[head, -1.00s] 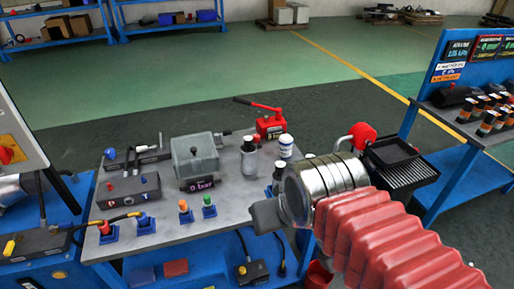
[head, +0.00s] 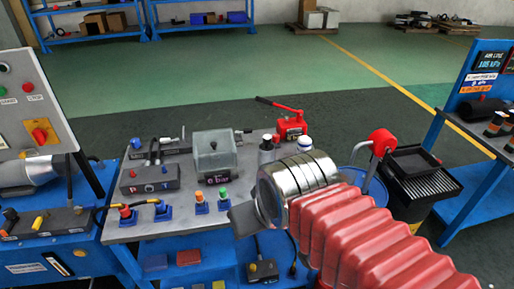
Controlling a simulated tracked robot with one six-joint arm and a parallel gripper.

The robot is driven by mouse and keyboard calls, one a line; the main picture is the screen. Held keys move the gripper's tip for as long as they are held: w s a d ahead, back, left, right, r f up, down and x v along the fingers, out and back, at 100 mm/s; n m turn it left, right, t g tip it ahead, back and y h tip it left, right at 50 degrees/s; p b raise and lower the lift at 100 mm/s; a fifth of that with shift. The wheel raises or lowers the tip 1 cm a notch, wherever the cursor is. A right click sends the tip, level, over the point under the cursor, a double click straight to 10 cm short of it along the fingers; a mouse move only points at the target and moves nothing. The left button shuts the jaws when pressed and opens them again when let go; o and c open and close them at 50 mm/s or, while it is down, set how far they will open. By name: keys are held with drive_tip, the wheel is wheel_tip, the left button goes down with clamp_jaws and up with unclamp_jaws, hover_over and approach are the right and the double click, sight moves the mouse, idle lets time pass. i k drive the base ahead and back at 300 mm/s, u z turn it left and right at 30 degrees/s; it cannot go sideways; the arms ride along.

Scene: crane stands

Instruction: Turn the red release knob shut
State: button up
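Several red parts show in the head view, and I cannot tell for certain which is the release knob. A small red knob (head: 125,211) stands on a blue base at the bench's front left. A red hand pump (head: 291,126) with a long lever stands at the back right of the bench; any small knob on it is too small to make out. My gripper (head: 241,219), grey at the end of a silver wrist and red ribbed sleeve, is over the bench's front right edge, right of the green-topped knob (head: 224,193). Its fingers are not clear and no held object shows.
The grey bench (head: 180,228) carries a clear-covered box (head: 215,152) reading "0 bar", a grey control box (head: 149,179) and an orange-topped knob (head: 199,196). A red round head (head: 382,141) and black tray (head: 415,162) stand right. Green floor behind is open.

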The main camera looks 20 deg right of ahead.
sight(275, 137)
drive_tip(key=u, duration=0.75)
drive_tip(key=k, duration=0.9)
drive_tip(key=z, duration=1.1)
drive_tip(key=i, duration=1)
drive_tip(key=z, duration=0.05)
